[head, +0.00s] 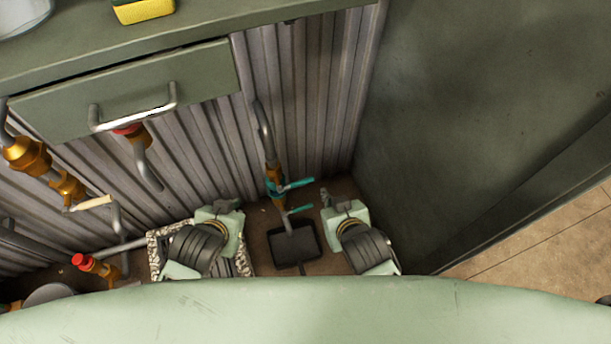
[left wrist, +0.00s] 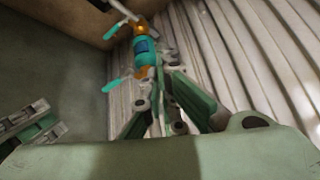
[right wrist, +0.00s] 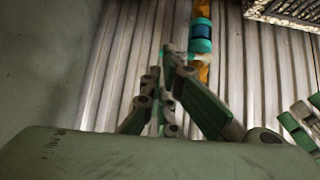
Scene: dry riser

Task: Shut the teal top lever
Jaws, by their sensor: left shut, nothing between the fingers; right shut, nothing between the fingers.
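The teal top lever (head: 297,183) sticks out to the right, crosswise to the upright pipe (head: 263,125). A second teal lever (head: 299,209) sits lower on the same pipe. In the left wrist view the top lever (left wrist: 115,85) points left from the valve, whose teal body (left wrist: 146,50) shows above my fingers. My left gripper (head: 232,204) is shut and empty, left of the pipe. My right gripper (head: 326,196) is shut and empty, just right of the top lever's tip and apart from it in the head view. The right wrist view shows the teal valve body (right wrist: 201,38); the lever is mostly hidden by fingers.
A black dustpan-like thing (head: 295,245) lies on the floor between the grippers. A speckled-rim drain (head: 157,258) is beneath my left gripper. A green panel (head: 450,110) stands close on the right. Other pipes with a red-capped valve (head: 85,262) are at the left.

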